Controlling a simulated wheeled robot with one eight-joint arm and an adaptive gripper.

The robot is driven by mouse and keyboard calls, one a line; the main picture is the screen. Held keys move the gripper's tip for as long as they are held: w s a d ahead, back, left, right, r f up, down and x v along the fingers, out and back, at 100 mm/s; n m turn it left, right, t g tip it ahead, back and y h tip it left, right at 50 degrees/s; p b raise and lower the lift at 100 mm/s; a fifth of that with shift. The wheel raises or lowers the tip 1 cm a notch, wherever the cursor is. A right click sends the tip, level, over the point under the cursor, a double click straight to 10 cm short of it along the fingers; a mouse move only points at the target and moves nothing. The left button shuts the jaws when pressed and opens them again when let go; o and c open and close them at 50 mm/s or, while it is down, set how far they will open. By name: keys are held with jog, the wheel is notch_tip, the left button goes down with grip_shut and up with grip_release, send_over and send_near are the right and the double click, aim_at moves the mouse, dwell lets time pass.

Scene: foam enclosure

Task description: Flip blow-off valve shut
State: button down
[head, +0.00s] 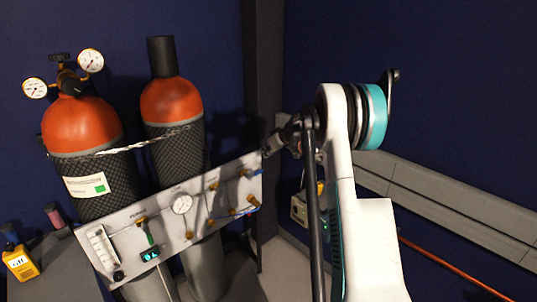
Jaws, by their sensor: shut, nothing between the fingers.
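A pale valve panel (120,217) stands tilted in view in front of two gas cylinders. It carries a round gauge (182,204), a flowmeter (102,248), a brass valve with a green handle (145,230) and several small brass valves and fittings, such as one at the upper right (243,173). I cannot tell which of them is the blow-off valve, or its handle position. My gripper (267,152) is shut and empty at the panel's upper right corner. Its tips appear near the panel's edge; I cannot tell whether they touch it.
Two orange-topped cylinders (172,100) stand behind the panel, with a chain (140,144) across them. A yellow device (20,263) sits on a grey surface at the left. A dark post (264,70) rises behind my gripper. A grey wall rail (440,200) runs along the right.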

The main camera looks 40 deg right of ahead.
jog(key=b, duration=0.2)
send_over(260, 171)
notch_tip(260, 171, down, 5)
jog(key=shift+d+f, duration=0.1)
jog(key=shift+f, duration=0.05)
notch_tip(260, 171, down, 3)
jog(key=shift+s+f+b, duration=0.1)
jog(key=shift+b, duration=0.45)
